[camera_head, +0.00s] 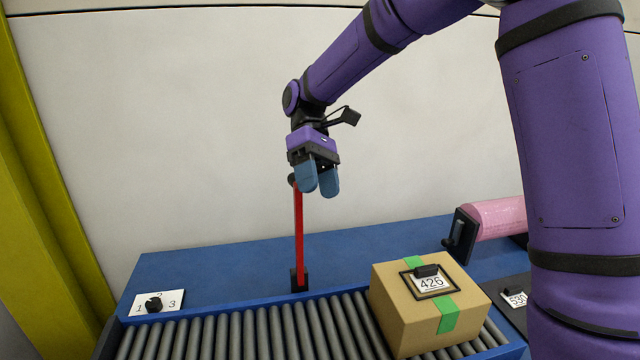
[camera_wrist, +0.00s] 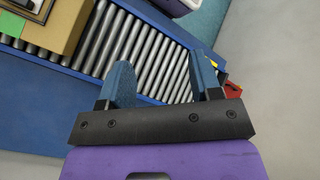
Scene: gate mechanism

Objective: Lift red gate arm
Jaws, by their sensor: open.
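The red gate arm (camera_head: 299,232) stands upright, rising from a small black mount (camera_head: 299,281) at the back edge of the conveyor. Its top end has a dark knob, partly hidden behind my gripper. My gripper (camera_head: 319,188) points down at the top of the arm, open, with its blue fingers just right of it in the head view. In the wrist view my gripper (camera_wrist: 160,70) has nothing between its fingers. A small red piece (camera_wrist: 232,90) shows just outside the right finger there; whether they touch I cannot tell.
A cardboard box (camera_head: 425,305) labelled 426 sits on the roller conveyor (camera_head: 250,330). A white dial plate (camera_head: 157,303) is at left on the blue table (camera_head: 210,265). A pink roll (camera_head: 497,217) stands at right. A pale wall is behind, a yellow post (camera_head: 50,190) at left.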

